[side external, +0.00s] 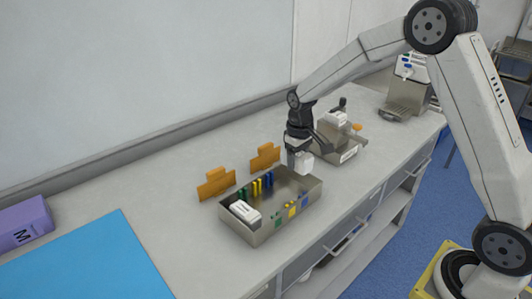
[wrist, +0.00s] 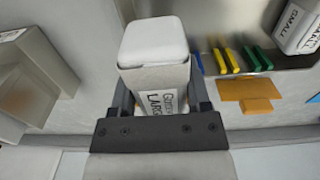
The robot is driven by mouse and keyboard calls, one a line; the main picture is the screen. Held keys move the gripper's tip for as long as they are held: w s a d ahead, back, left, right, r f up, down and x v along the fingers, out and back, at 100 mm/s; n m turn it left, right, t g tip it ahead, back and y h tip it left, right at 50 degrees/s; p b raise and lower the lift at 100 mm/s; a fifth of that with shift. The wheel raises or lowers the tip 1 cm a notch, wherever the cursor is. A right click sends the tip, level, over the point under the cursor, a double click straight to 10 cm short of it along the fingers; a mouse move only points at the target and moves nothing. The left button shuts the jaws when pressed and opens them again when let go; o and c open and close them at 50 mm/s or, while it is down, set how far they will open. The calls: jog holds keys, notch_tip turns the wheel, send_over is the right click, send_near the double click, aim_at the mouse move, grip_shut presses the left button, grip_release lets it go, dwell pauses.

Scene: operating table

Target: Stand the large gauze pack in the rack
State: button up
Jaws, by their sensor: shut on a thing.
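The large gauze pack (wrist: 153,55) is a white block with a "LARGE" label, held between the fingers of my gripper (wrist: 161,95). In the side view my gripper (side external: 300,158) is shut on the pack (side external: 304,164), above the far right end of the metal rack tray (side external: 262,233). The rack has blue, yellow and green dividers (side external: 257,186) along its back, with matching marks on its front wall. A small white pack (side external: 245,212) lies in its left end; its "SMALL" label shows in the wrist view (wrist: 298,25). The pack's underside is hidden.
Two orange brackets (side external: 216,183) (side external: 265,157) stand behind the rack. A metal holder with a white pack (side external: 337,118) stands to the right. A purple box marked M (side external: 22,225) and a blue mat (side external: 85,262) lie at left. The counter between is clear.

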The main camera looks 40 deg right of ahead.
send_over(296, 191)
jog(key=shift+w+d+f, duration=0.1)
jog(key=shift+w+f, duration=0.05)
jog(key=shift+f, duration=1.3)
jog(key=shift+w+f, duration=0.15)
jog(key=shift+f, duration=1.25)
jog(key=shift+s+f, duration=0.15)
jog(key=shift+f, duration=0.65)
jog(key=o, duration=1.3)
jog(key=shift+s, duration=0.1)
jog(key=shift+o, duration=0.2)
jog(key=shift+r, duration=0.65)
jog(key=r, duration=0.8)
jog(key=shift+w, duration=0.25)
